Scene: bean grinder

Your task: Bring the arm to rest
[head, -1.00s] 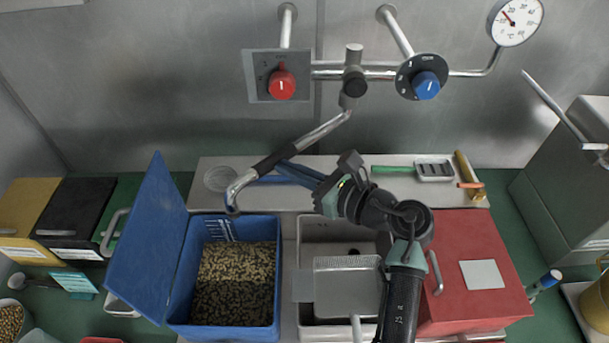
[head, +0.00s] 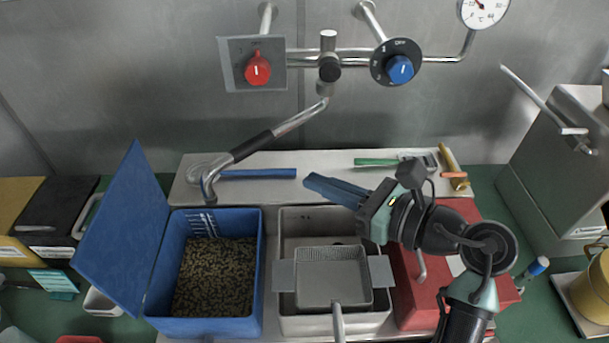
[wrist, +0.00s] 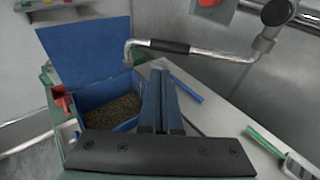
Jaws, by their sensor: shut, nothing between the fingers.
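My gripper (head: 308,180) is in the head view, above the back of the counter and behind the sieve basket. It points left, with its blue fingers together and nothing between them. In the wrist view my gripper (wrist: 160,74) shows its two fingers side by side, reaching toward the open blue bin (wrist: 112,112). My arm comes in from the lower right of the head view and bends over the red box (head: 410,290). The fingers look apart from everything around them, though their height over the counter is hard to tell.
The blue bin of beans (head: 160,270) stands left with its lid up. The faucet (head: 250,147) arches behind it. A sieve basket (head: 333,283) sits in the sink. A blue-handled tool (head: 258,174) and green-handled tool (head: 375,162) lie on the back ledge. A grey machine (head: 540,170) stands right.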

